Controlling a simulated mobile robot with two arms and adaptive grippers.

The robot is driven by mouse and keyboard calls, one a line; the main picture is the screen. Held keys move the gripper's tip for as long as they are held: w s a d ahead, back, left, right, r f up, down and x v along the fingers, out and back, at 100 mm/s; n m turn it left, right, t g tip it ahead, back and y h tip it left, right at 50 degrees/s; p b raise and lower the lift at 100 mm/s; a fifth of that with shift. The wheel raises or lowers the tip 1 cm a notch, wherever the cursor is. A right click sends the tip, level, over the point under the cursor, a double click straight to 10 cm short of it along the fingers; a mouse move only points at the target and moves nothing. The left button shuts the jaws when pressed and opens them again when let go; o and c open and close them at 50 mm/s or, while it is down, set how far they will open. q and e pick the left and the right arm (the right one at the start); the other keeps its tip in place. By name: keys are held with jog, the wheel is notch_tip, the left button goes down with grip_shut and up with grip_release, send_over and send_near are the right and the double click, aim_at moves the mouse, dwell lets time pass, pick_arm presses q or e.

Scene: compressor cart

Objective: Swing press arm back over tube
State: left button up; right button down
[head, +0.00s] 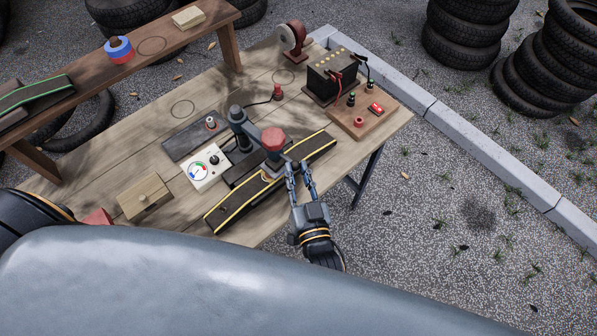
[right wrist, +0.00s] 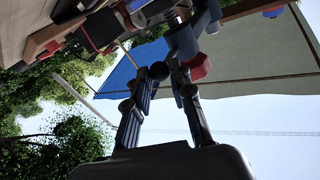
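The dark press (head: 238,128) stands on the bench, and its arm reaches right to a red knob (head: 273,139). The red knob also shows in the right wrist view (right wrist: 200,67). The black tube with yellow edges (head: 231,207) lies diagonally on the bench. The press head appears over its middle and hides part of it. My right gripper (head: 297,167) is at the right side of the press head, above the tube. My left gripper is out of view.
A battery (head: 333,74) and a wooden switch board (head: 385,104) are at the back right. A raised shelf (head: 95,55) crosses the upper left.

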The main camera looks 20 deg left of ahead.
jog(key=c, duration=1.2)
grip_release()
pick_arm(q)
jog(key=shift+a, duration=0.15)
pick_arm(e)
jog(key=shift+o, duration=0.2)
jog(key=v, duration=1.2)
